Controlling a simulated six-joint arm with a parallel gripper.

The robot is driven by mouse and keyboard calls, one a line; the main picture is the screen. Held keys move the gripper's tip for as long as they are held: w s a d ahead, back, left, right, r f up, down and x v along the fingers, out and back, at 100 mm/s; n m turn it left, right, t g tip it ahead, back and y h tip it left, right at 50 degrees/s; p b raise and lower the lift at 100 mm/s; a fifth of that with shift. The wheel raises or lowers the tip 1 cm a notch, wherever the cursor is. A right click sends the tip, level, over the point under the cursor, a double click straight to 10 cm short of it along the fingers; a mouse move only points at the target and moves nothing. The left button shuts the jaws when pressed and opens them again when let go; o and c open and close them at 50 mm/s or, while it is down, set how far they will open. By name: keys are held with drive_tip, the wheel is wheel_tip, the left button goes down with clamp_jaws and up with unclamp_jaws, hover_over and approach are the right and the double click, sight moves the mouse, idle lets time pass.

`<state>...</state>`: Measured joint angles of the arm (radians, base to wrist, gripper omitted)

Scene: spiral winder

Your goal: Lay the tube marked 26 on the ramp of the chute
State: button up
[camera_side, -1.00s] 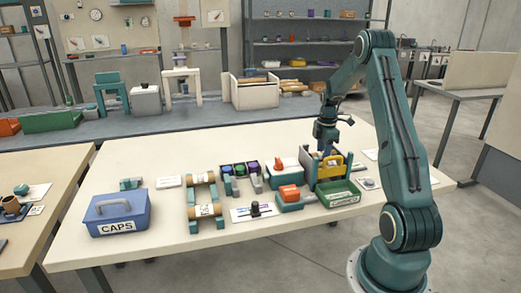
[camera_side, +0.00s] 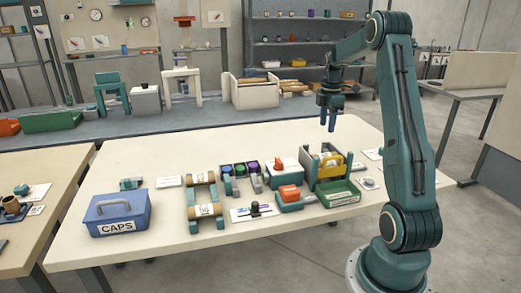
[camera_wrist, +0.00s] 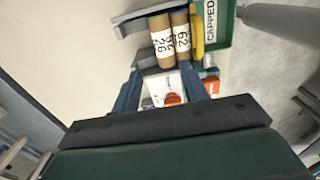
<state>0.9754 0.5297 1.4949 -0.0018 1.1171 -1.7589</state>
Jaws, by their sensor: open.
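The left tube (camera_wrist: 161,40) appears marked 26, printed sideways. The right tube (camera_wrist: 181,35), against the yellow gate, has a sideways number that I cannot read surely. My gripper (camera_side: 329,122) is above the chute, fingers down, open and empty, clear of the tubes.
A green tray (camera_side: 340,200) marked CAPPED stands in front of the chute. Orange-topped fixtures (camera_side: 289,193) stand to its left, then a cap holder (camera_side: 240,170) and a rack (camera_side: 190,198) with two tubes. A blue CAPS box (camera_side: 118,216) is farther left. The table's back left is clear.

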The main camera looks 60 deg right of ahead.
drive_tip(key=shift+r, duration=0.65)
drive_tip(key=w+a+r+m+t, duration=0.1)
drive_tip(key=a+r, duration=0.2)
drive_tip(key=a, duration=0.5)
drive_tip(key=w+a+r+m+h, duration=0.1)
drive_tip(key=a+r+m, duration=0.1)
drive_tip(key=a+r, duration=0.35)
drive_tip(key=w+a+r+m+t, duration=0.1)
drive_tip(key=a+r, duration=0.1)
drive_tip(key=a, duration=0.8)
drive_tip(key=s+a+f+m+t, duration=0.1)
drive_tip(key=s+a+m, duration=0.1)
drive_tip(key=s+a, duration=0.4)
drive_tip(key=s+a+f+m+t+y, duration=0.1)
drive_tip(key=s+a+m+t, duration=0.1)
drive_tip(key=s+a, duration=0.5)
drive_tip(key=a+m, duration=0.1)
drive_tip(key=a, duration=0.4)
drive_tip(key=shift+s+a+f+t, duration=0.15)
drive_tip(key=shift+s+f+t, duration=0.05)
drive_tip(key=shift+s+t, duration=0.1)
drive_tip(key=shift+w, duration=0.1)
